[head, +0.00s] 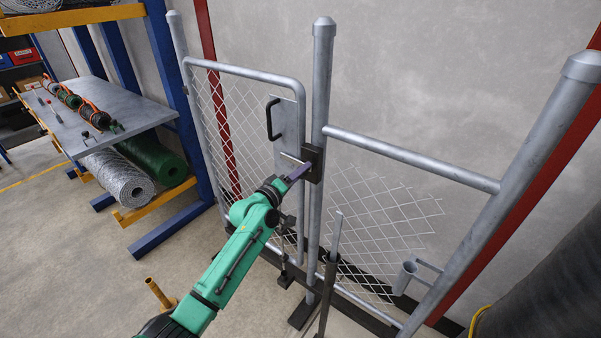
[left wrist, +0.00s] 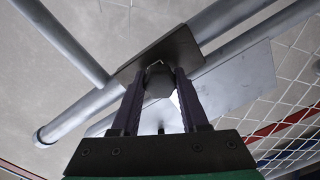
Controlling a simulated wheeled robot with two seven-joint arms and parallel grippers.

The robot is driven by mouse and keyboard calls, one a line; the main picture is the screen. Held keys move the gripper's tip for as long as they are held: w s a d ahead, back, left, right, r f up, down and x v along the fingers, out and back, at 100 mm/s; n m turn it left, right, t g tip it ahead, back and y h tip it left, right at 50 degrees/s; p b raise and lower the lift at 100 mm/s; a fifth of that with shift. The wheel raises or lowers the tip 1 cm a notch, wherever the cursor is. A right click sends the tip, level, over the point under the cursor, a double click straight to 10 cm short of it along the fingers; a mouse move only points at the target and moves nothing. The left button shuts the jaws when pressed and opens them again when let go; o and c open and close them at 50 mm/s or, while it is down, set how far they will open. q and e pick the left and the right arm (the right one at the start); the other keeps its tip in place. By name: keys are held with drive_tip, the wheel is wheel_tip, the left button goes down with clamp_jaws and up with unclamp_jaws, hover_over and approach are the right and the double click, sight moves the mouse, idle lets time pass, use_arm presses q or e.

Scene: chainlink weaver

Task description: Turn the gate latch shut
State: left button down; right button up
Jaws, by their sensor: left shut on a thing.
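The gate (head: 245,73) is a grey tube frame with chain-link mesh, standing beside a grey post (head: 322,90). It carries a pale metal plate (head: 285,122) with a black handle (head: 271,118). A dark latch plate (head: 314,155) sits on the post, and a short pale bar (head: 290,158) reaches left from it across the gate plate. My left gripper (head: 303,170) has its purple fingers at the dark plate. In the left wrist view the fingers are shut on a grey latch knob (left wrist: 158,82) in front of the dark plate (left wrist: 170,52). The fingers partly hide the latch.
Right of the post is a fence frame with a top rail (head: 410,158) and loose, partial mesh (head: 385,225). A thin upright rod (head: 333,245) stands in front. A blue rack with a grey bench (head: 110,110) and mesh rolls (head: 118,178) is at left. Open floor lies at lower left.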

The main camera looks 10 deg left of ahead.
idle(0.6)
use_arm(q)
drive_tip(key=shift+c, duration=2.2)
unclamp_jaws()
drive_tip(key=b+v, duration=0.2)
drive_tip(key=v, duration=1.2)
drive_tip(key=shift+s, duration=0.25)
